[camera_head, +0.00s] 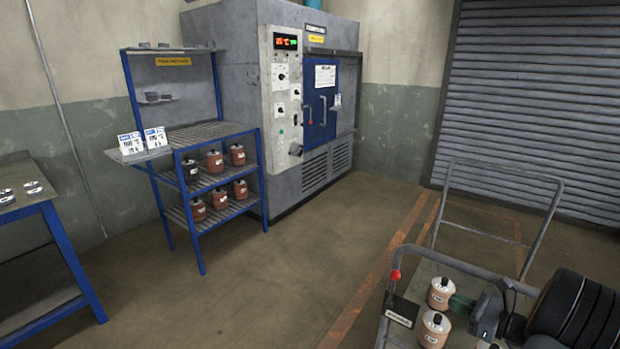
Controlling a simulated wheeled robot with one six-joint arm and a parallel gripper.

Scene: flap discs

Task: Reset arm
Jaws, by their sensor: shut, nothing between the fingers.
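Black arm parts (572,305), which look like mine, fill the lower right corner. The dark grey end beside them appears to be my gripper (487,316); its fingers are small and hard to make out. It looks shut, with nothing seen in it. It is just right of two copper-coloured pots with black knobs, the far pot (440,293) and the near pot (434,329), and apart from them as far as I can tell.
The pots stand on a tubular-framed trolley (462,259) with a red knob (395,275). A blue rack (189,222) holds several similar pots beside a grey oven (232,113). A blue-legged workbench (72,263) is at left. The middle floor is clear.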

